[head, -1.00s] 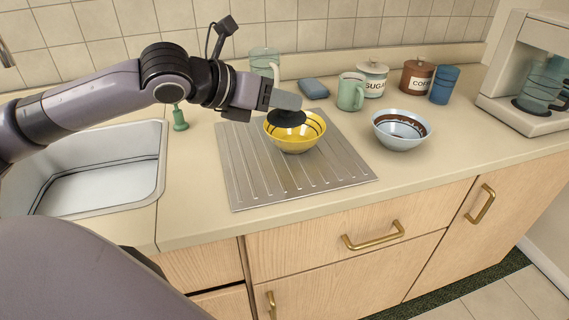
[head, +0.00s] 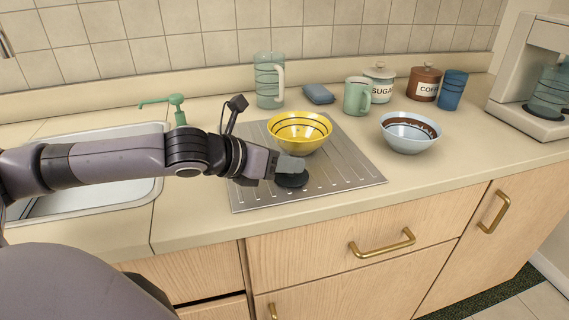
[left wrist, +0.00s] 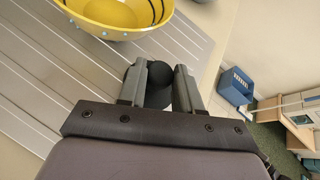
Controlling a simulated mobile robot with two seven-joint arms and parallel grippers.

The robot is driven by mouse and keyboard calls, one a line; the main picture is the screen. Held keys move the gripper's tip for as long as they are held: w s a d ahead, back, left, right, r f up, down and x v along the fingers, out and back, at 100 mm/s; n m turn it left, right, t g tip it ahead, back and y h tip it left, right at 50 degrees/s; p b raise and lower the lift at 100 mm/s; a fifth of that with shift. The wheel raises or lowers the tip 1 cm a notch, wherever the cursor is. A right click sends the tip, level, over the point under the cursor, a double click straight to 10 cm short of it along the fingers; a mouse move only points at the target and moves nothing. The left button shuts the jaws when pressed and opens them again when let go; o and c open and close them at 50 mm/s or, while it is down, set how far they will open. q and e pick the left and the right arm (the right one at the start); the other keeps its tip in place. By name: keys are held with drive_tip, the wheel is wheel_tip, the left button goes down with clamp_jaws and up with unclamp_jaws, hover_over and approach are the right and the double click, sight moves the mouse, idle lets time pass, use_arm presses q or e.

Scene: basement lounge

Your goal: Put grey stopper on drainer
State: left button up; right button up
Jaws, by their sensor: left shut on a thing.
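The grey stopper (head: 292,180) is a dark, round, flat disc at the tip of my left gripper (head: 291,170). It is at the front middle part of the ribbed metal drainer (head: 350,186); I cannot tell whether it touches the surface. In the left wrist view, my left gripper (left wrist: 160,88) has its fingers on either side of the dark stopper (left wrist: 158,90) and is shut on it. A yellow bowl (head: 299,132) with dark rings stands on the drainer just behind the stopper. My right gripper is not in view.
The sink (head: 90,200) is at left with a green soap dispenser (head: 178,110) behind. A blue bowl (head: 409,133) stands right of the drainer. The drainer's right front is clear.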

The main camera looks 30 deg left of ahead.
use_arm(q)
drive_tip(key=o, duration=0.8)
drive_tip(key=shift+f, duration=0.1)
drive_tip(key=shift+o, duration=1.1)
drive_tip(key=v, duration=0.7)
drive_tip(key=shift+s+a+r, duration=0.1)
drive_tip(key=shift+s+r, duration=0.1)
drive_tip(key=shift+v, duration=2.3)
